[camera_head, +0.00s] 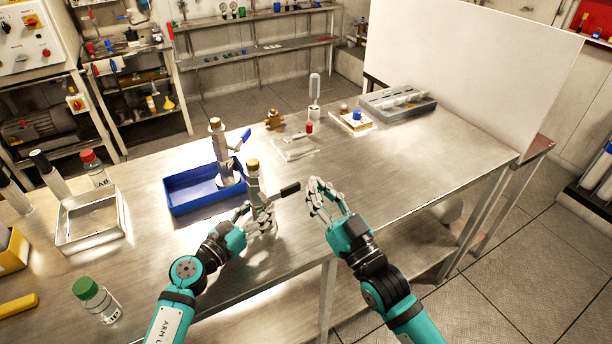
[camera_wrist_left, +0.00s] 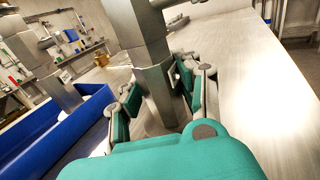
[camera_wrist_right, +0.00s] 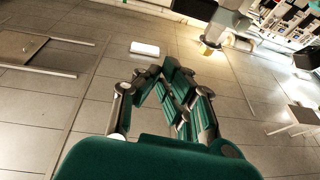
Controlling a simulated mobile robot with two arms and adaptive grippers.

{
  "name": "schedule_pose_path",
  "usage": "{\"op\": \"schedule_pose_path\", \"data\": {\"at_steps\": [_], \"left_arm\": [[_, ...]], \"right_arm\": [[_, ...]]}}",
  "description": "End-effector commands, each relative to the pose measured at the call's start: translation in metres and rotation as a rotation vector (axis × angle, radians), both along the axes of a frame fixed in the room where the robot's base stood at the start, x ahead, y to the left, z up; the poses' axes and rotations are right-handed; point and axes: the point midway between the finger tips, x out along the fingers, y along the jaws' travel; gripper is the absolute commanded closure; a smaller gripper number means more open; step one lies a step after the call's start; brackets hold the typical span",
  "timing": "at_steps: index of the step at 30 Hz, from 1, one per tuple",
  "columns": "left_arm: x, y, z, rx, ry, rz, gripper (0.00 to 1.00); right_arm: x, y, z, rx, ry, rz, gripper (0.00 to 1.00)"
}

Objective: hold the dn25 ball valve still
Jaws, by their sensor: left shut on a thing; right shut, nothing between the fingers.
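A grey metal ball valve (camera_head: 255,183) with a tan cap and a black-gripped lever (camera_head: 290,189) stands upright at the front of the table. My left gripper (camera_head: 262,217) is shut on its lower body.
The blue tray (camera_head: 180,208) is just left of the held valve. A metal tray (camera_head: 121,222) and bottles stand further left. The table's right side is clear.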

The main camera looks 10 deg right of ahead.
Motion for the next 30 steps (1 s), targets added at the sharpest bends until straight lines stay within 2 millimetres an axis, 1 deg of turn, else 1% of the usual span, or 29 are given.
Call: {"op": "schedule_pose_path", "data": {"at_steps": [1, 3, 7, 11, 18, 19, 25, 30], "left_arm": [[0.000, 0.000, 0.000, -0.001, 0.001, -0.002, 1.00], [0.000, -0.001, 0.000, -0.001, 0.001, -0.002, 1.00], [-0.001, -0.001, 0.000, -0.001, 0.001, -0.002, 1.00], [-0.001, -0.001, 0.000, -0.001, 0.001, -0.002, 1.00], [-0.001, -0.001, 0.000, -0.001, 0.000, -0.002, 1.00], [-0.001, -0.001, 0.000, -0.001, 0.000, -0.002, 0.66], [0.000, -0.001, 0.000, 0.000, 0.000, -0.002, 0.40], [0.000, -0.001, 0.000, 0.000, 0.000, -0.002, 0.40]], "right_arm": [[-0.010, -0.004, -0.006, -0.002, 0.005, -0.001, 1.00], [-0.020, -0.009, -0.009, -0.001, 0.003, 0.000, 1.00], [-0.033, -0.014, -0.013, 0.000, 0.002, 0.000, 1.00], [-0.039, -0.017, -0.015, 0.000, 0.001, 0.000, 1.00], [-0.039, -0.017, -0.015, 0.000, 0.000, 0.000, 1.00], [-0.039, -0.017, -0.015, 0.000, 0.000, 0.000, 1.00], [-0.039, -0.017, -0.015, 0.000, 0.000, 0.000, 1.00], [-0.039, -0.017, -0.015, 0.000, 0.000, 0.000, 1.00]]}}
